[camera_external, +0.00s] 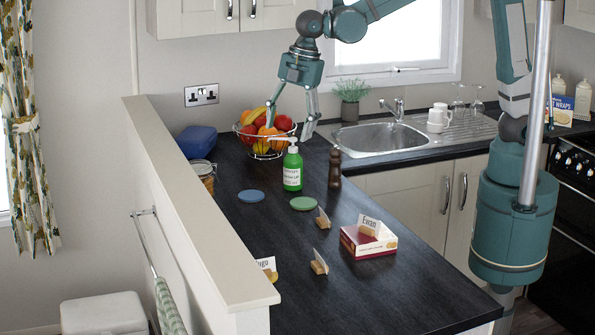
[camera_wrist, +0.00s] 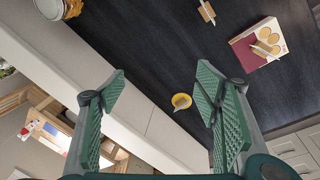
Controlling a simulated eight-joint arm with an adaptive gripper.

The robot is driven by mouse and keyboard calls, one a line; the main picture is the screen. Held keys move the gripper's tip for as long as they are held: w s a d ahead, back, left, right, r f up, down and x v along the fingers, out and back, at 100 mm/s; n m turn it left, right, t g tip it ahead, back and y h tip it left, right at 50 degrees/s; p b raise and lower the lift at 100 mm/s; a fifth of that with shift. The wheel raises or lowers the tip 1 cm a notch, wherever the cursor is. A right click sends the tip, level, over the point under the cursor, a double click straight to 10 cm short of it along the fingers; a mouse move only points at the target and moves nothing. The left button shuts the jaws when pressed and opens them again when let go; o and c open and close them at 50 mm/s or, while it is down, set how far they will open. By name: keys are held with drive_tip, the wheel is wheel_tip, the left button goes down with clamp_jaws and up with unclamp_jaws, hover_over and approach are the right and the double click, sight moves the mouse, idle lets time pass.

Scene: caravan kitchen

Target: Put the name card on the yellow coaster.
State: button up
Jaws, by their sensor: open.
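Several small white name cards in wooden holders stand on the dark worktop. One reading "Ewan" (camera_external: 369,226) stands on a red and white box (camera_external: 383,245). Two more, the rear card (camera_external: 323,218) and the front card (camera_external: 319,262), stand nearly edge-on with no readable name. One, its visible letters "ugo" (camera_external: 267,264), is at the low wall, partly hidden by it, with yellow at its foot. In the wrist view a round yellow coaster (camera_wrist: 175,98) has a small pale object on it. My gripper (camera_external: 290,138) is open and empty, raised near the fruit bowl, away from the cards.
A green bottle (camera_external: 292,172), a dark pepper mill (camera_external: 335,168), a blue coaster (camera_external: 251,196) and a green coaster (camera_external: 303,203) are on the worktop. The fruit bowl (camera_external: 246,139) stands behind. A pale low wall (camera_external: 195,190) borders the left side. The front right worktop is clear.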

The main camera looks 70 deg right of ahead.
drive_tip(key=s+d+r+m+t, duration=0.1)
drive_tip(key=s+d+r+m, duration=0.15)
drive_tip(key=d, duration=0.55)
drive_tip(key=s+d+r+m+t, duration=0.1)
drive_tip(key=s+d+m, duration=0.2)
drive_tip(key=d, duration=0.5)
drive_tip(key=s+d+r+m+t, duration=0.1)
drive_tip(key=s+d+r+m, duration=0.15)
drive_tip(key=d, duration=0.65)
drive_tip(key=s+d+f+m+t+h, duration=0.1)
drive_tip(key=s+d+f+m, duration=0.3)
drive_tip(key=s+d+m, duration=0.6)
drive_tip(key=s+d+t, duration=0.1)
drive_tip(key=s+d, duration=0.3)
drive_tip(key=d, duration=0.2)
drive_tip(key=shift+s+f, duration=0.2)
drive_tip(key=shift+s, duration=0.1)
